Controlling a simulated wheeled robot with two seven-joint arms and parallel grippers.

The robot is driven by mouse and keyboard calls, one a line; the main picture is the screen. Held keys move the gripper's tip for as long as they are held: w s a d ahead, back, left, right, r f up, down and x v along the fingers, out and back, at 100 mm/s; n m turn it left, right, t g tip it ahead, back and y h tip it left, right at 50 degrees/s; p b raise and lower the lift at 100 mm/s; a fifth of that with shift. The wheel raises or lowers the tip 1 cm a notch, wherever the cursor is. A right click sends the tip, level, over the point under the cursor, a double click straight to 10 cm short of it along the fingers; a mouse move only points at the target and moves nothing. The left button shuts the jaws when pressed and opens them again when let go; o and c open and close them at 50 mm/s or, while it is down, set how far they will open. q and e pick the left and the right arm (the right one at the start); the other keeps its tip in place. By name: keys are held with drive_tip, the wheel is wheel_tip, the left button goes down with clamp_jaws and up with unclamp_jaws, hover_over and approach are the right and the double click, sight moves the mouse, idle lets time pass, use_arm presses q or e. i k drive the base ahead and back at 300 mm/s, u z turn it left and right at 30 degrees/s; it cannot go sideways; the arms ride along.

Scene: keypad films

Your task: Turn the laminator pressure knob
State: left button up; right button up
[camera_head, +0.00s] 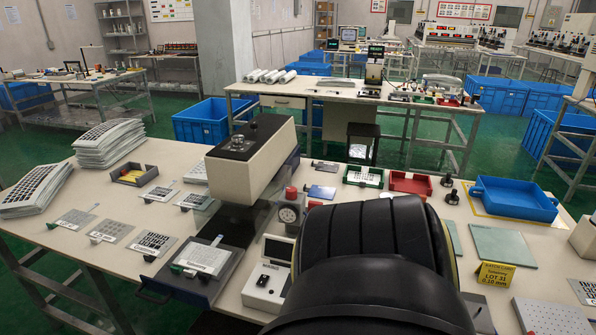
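The laminator (250,165) is a cream and black machine at the middle of the near table. A small silver knob (237,143) stands on its black top panel. A round dial gauge (289,214) with a red cap (291,192) stands beside its right side. I cannot tell for certain which of these is the pressure knob. A large black link of my arm fills the lower middle and covers part of the table. Neither of my grippers shows.
A small white control box (268,282) sits right of the laminator's dark tray (205,270). Keypad film stacks (108,142) lie at left. A blue tray (513,198), a red tray (410,183) and a yellow lot sign (496,275) are at right. Clear tabletop lies around the left film cards.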

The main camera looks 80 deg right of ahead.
sight(292, 192)
drive_tip(key=k, duration=0.8)
drive_tip(key=z, duration=1.05)
drive_tip(key=i, duration=0.45)
